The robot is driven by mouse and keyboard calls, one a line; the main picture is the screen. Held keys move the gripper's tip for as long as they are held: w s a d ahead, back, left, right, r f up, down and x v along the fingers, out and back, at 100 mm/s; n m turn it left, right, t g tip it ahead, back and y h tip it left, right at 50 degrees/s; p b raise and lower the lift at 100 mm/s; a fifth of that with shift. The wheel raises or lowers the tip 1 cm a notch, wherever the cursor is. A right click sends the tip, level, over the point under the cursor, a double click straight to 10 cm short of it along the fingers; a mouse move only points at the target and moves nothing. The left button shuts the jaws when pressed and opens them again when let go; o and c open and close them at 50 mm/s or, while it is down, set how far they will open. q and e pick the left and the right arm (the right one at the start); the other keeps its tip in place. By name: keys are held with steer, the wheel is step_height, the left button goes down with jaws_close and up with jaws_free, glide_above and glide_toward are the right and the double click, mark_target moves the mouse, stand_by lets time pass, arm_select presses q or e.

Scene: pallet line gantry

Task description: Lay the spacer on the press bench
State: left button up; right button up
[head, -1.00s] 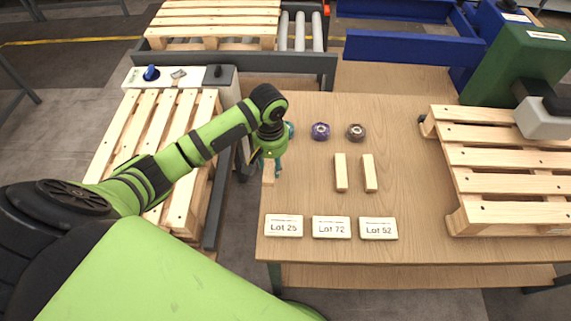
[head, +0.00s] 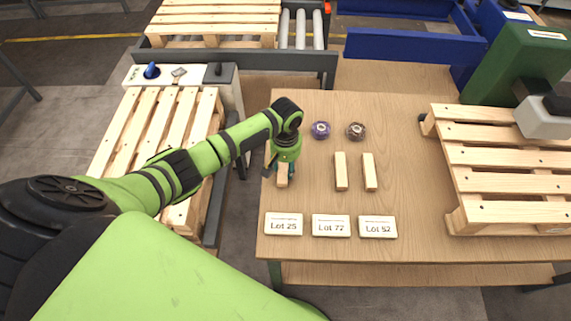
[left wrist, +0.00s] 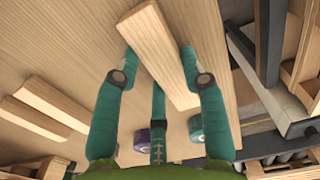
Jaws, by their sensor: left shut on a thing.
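My left gripper (head: 283,178) is shut on a pale wooden spacer (head: 283,172) over the left part of the wooden bench (head: 400,120). In the left wrist view the spacer (left wrist: 160,50) sits between the teal fingers and points away from the palm. The gripper hides part of the spacer in the head view. I cannot tell whether the spacer touches the bench top. Two similar wooden blocks lie side by side to its right, one left (head: 341,171) and one right (head: 369,172). My right gripper is not in view.
Several lot cards, including Lot 25 (head: 284,224), line the front. A pallet (head: 510,170) and a green machine (head: 520,65) stand right. Bench between blocks and pallet is clear.

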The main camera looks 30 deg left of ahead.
mark_target(286, 168)
arm_select(q)
steer(key=shift+f, duration=0.15)
steer(key=o, duration=1.1)
steer(key=shift+c, duration=0.2)
step_height(286, 168, up, 12)
steer(key=shift+r, duration=0.2)
